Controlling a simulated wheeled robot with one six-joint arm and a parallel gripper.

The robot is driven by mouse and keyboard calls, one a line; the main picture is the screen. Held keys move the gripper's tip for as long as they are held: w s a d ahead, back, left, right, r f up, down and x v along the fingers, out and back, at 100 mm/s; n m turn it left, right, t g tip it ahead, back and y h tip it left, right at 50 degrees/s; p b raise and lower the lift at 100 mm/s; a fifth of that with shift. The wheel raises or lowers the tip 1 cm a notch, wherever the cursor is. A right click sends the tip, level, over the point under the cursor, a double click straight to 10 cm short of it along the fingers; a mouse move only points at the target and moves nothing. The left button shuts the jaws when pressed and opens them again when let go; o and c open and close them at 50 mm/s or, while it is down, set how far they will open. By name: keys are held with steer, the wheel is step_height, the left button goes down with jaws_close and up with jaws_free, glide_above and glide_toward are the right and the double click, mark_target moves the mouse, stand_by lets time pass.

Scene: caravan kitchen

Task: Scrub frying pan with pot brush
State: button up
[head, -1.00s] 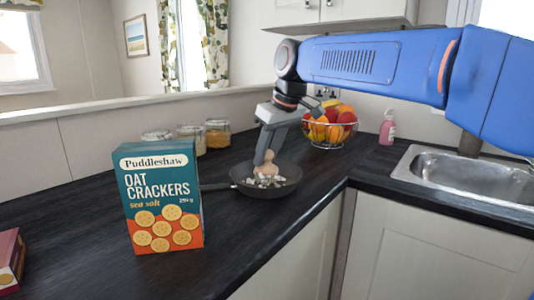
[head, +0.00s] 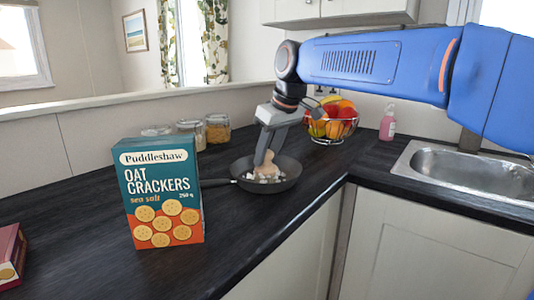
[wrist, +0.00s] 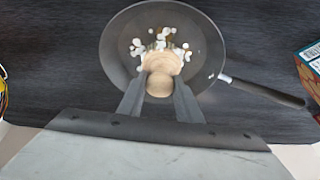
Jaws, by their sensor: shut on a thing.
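The dark frying pan (head: 287,180) sits on the black worktop, its handle pointing left toward the cracker box. In the wrist view the pan (wrist: 118,62) holds white suds or bits and some brownish specks. My gripper (head: 266,160) is over the pan, pointing down. It is shut on the pot brush (wrist: 160,72), which has a round pale wooden knob. The brush is inside the pan among the white bits; its bristles are mostly hidden under the wooden head, so I cannot tell how firmly they touch the pan.
An Oat Crackers box (head: 160,195) stands left of the pan, near its handle. Glass jars (head: 217,130), a fruit basket (head: 331,124) and a pink bottle (head: 388,125) stand behind. A steel sink (head: 465,172) is at right. A dark red box (head: 10,255) lies at far left.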

steer(key=shift+s+d+r, duration=0.1)
steer(key=shift+s+d, duration=0.05)
steer(key=shift+s, duration=0.55)
steer(key=shift+s+d, duration=0.15)
steer(key=shift+s, duration=0.5)
steer(key=shift+w+d, duration=0.95)
steer(key=shift+d, duration=0.1)
steer(key=shift+w, duration=0.1)
steer(key=shift+w+a+f, duration=0.1)
steer(key=shift+w+a, duration=0.05)
steer(key=shift+w, duration=0.5)
steer(key=shift+w+a+f, duration=0.1)
steer(key=shift+w+a, duration=0.05)
steer(key=shift+w, duration=0.5)
steer(key=shift+w+a+r, duration=0.1)
steer(key=shift+w+a, duration=0.1)
steer(key=shift+a, duration=0.5)
steer(key=shift+w+a+r, duration=0.1)
steer(key=shift+w+a, duration=0.1)
steer(key=shift+a, duration=0.45)
steer(key=shift+s+a+f, duration=0.1)
steer(key=shift+s+a, duration=0.85)
steer(key=shift+a, duration=0.1)
steer(key=shift+s, duration=0.15)
